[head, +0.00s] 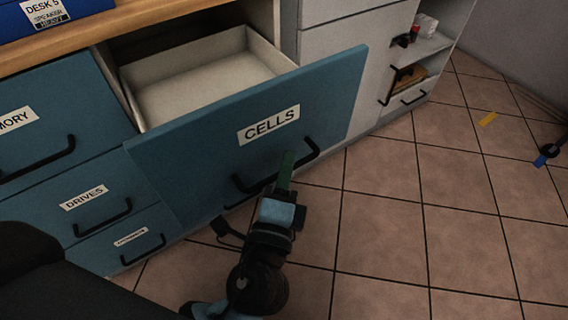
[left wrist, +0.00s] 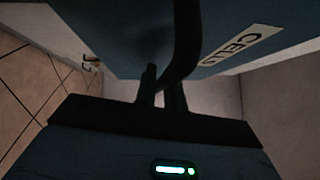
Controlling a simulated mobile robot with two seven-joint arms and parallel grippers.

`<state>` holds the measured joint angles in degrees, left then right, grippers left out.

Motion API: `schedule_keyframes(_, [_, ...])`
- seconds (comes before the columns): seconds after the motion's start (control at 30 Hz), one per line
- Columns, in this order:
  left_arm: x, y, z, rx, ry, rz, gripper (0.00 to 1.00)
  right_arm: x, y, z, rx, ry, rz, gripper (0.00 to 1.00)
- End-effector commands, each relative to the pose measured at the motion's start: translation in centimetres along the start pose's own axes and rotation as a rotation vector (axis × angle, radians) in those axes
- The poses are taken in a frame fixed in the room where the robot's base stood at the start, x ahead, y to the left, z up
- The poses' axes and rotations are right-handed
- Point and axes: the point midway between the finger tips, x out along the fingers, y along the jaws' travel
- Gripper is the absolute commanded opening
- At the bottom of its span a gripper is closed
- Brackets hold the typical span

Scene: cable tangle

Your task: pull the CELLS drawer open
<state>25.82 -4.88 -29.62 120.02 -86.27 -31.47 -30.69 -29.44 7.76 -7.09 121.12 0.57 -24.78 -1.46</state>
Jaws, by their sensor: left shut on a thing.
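The CELLS drawer (head: 185,160) has a blue front with a white label, and it stands pulled out from the cabinet. Its pale inside shows and looks empty. Its black bar handle (head: 308,153) runs across the front below the label. My left gripper (head: 284,178) is at the handle, shut on it. In the left wrist view the dark handle (left wrist: 186,45) passes between the two fingers of my left gripper (left wrist: 162,88), with the CELLS label (left wrist: 242,46) beside it. My right gripper is not in view.
Other blue drawers, one labelled DRIVES (head: 85,197), are shut at the left. A blue box (head: 50,18) sits on the wooden top. Open shelves (head: 425,47) hold small items at the upper right.

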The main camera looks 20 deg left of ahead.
Motion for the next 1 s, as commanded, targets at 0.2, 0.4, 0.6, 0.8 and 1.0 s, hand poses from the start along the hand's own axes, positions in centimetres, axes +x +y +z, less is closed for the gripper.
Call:
schedule_keyframes(0.2, [0.0,0.0,0.0,0.000,-0.001,0.001,0.15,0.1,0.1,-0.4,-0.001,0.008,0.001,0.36])
schedule_keyframes(0.4, [0.0,0.0,0.0,0.000,0.000,0.001,0.33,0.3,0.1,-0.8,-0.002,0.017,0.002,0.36])
schedule_keyframes(0.6, [0.0,0.0,0.0,0.000,0.000,0.001,0.33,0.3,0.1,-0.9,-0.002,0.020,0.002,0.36])
schedule_keyframes(0.8, [-1.7,0.2,0.0,0.001,0.001,0.004,0.33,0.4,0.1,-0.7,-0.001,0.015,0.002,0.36])
schedule_keyframes(1.0, [-4.9,0.3,0.0,0.001,0.003,0.005,0.33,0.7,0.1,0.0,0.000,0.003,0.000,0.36])
